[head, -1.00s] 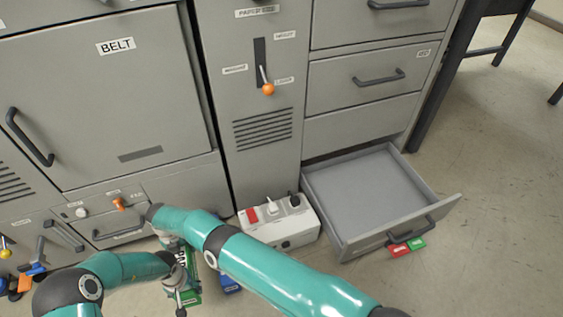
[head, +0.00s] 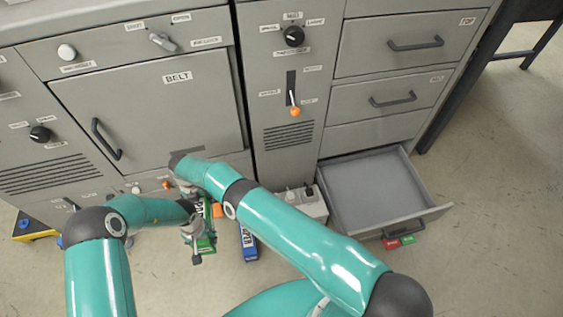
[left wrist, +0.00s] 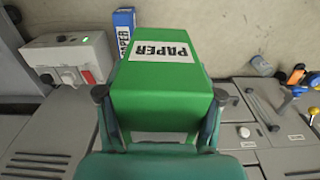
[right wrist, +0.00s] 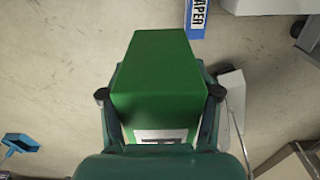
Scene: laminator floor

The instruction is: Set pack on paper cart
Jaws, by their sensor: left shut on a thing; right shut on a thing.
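A green paper pack (head: 206,241) with a white PAPER label is held between my two grippers, low in front of the cabinet. My left gripper (head: 193,232) is shut on it; the left wrist view shows the green pack (left wrist: 158,98) between its fingers. My right gripper (head: 188,192) is also shut on it, and the right wrist view shows the pack's green face (right wrist: 158,75). My right arm covers part of the pack in the head view. I cannot make out a paper cart for certain.
A blue paper pack (head: 248,242) stands on the floor just right of the green one. A white switch box (head: 312,204) sits beside the open, empty bottom drawer (head: 372,190). Red (head: 392,243) and green (head: 408,240) blocks lie before the drawer. A yellow-black object (head: 34,229) is at far left.

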